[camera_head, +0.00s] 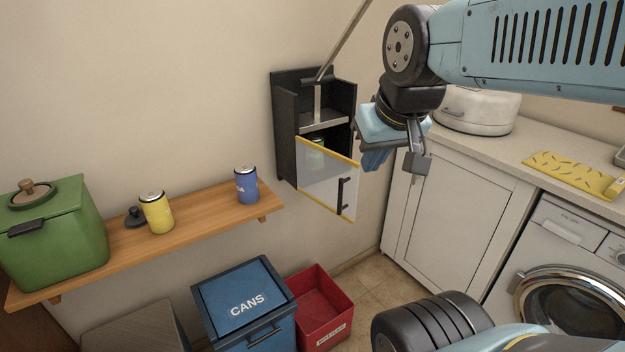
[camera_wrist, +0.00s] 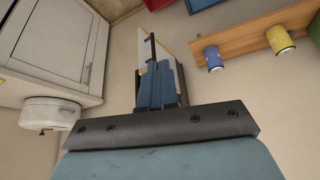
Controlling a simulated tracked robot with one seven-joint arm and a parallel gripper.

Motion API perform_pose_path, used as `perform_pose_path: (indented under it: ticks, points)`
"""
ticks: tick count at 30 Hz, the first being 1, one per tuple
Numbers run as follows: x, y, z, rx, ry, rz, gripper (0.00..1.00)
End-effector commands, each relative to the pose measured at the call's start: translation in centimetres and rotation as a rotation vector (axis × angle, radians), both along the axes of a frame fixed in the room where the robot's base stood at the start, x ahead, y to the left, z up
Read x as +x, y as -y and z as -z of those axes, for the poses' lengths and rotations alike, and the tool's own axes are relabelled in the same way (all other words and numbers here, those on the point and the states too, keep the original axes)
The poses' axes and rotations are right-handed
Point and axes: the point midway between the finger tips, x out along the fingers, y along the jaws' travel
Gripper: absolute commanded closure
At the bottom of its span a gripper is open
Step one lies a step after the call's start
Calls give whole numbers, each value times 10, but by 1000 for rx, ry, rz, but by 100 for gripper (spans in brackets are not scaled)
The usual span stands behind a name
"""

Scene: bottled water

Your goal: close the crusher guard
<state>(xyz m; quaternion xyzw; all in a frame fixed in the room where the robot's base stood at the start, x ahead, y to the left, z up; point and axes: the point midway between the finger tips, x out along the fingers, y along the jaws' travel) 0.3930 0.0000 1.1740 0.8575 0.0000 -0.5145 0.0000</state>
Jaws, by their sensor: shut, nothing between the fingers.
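The can crusher (camera_head: 287,135) is a dark box on the wall. Its guard (camera_head: 318,183) is a clear panel with yellow edges and a black upright handle (camera_head: 342,196). The guard stands ajar, angled out from the lower front of the crusher. A green can (camera_head: 316,150) shows inside, partly behind the guard.
A wooden shelf (camera_head: 205,222) at left bears a green canister (camera_head: 60,235), a yellow can (camera_head: 157,213) and a blue can (camera_head: 247,184). A blue cans bin (camera_head: 245,295) and red bin (camera_head: 318,305) stand below. A counter with white cabinet (camera_head: 455,205) is at right.

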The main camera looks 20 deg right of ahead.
Motion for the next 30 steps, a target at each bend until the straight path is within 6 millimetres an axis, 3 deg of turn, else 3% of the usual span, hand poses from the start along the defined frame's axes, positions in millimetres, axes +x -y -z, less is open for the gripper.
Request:
perform_pose_path:
  ticks: [17,23,30]
  points:
    - [6,-2,2,-59,-39,-67,100]
    - [28,-11,12,-265,-193,-338,100]
    - [62,-23,29,-514,-432,-780,100]
